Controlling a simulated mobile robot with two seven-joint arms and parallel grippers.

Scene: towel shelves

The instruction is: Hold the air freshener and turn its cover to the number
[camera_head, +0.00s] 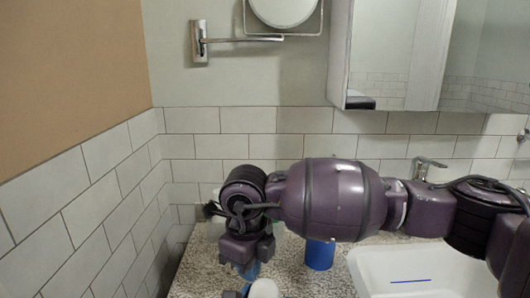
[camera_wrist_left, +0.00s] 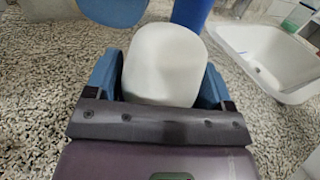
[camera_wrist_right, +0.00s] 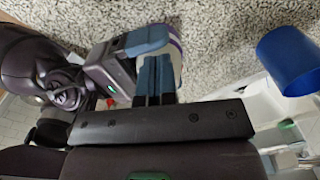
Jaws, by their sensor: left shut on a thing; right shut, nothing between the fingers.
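The air freshener (camera_head: 265,289) has a smooth, rounded white cover, cut off at the bottom of the head view. In the left wrist view the white cover (camera_wrist_left: 162,62) sits between the blue fingers of my left gripper (camera_wrist_left: 158,85), which is shut on the air freshener. In the right wrist view its white and purple side (camera_wrist_right: 174,48) shows partly behind blue fingers. My right gripper (camera_head: 247,270) is shut and empty, close to the air freshener. Its fingers meet in the right wrist view (camera_wrist_right: 153,78). I cannot see a number on the cover.
A blue cup (camera_head: 320,254) stands on the speckled counter (camera_head: 300,282), partly behind my right arm. A white sink (camera_head: 400,270) with a tap (camera_head: 428,165) is at the right. Tiled walls close off the left and back. A mirror cabinet (camera_head: 390,55) hangs above.

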